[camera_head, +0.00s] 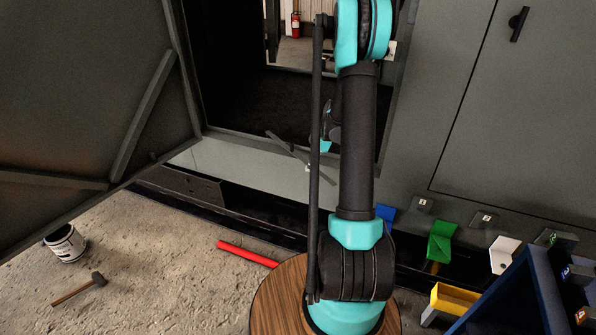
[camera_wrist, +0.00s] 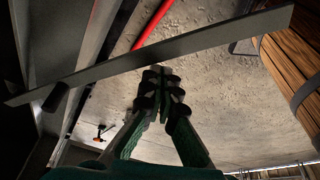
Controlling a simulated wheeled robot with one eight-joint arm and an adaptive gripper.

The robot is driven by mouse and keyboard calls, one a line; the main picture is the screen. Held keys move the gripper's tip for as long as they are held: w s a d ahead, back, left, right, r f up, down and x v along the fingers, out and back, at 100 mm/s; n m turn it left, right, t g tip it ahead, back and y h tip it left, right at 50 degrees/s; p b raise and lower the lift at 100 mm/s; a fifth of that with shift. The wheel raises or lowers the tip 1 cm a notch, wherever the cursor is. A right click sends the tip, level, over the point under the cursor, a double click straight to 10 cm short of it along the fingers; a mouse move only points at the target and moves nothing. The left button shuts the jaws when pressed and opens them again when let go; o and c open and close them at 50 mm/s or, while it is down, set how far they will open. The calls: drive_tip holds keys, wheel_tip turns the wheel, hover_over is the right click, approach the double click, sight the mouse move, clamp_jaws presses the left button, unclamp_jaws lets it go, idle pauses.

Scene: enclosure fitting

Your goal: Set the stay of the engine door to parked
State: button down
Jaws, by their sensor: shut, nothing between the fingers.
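The engine door (camera_head: 80,90) is a large grey braced panel, swung open at the left in the head view. The stay (camera_head: 285,145) is a thin grey bar lying slantwise across the lower edge of the dark opening. It passes behind my arm, which hides part of it. In the wrist view the stay (camera_wrist: 210,38) crosses the upper picture, with a dark knob (camera_wrist: 56,97) near its left end. My gripper (camera_wrist: 160,74) is shut and empty. Its fingertips show just below the bar in that view; I cannot tell whether they touch it. My arm mostly hides the gripper in the head view.
The right panel is closed.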

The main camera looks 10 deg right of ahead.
drive_tip(key=w+d, duration=0.3)
drive_tip(key=d, duration=0.2)
drive_tip(key=w+d, duration=0.4)
drive_tip(key=d, duration=0.1)
drive_tip(key=w+d, duration=0.4)
drive_tip(key=d, duration=0.2)
drive_tip(key=shift+w, duration=0.1)
drive_tip(key=shift+w+d, duration=0.5)
drive_tip(key=shift+w, duration=0.2)
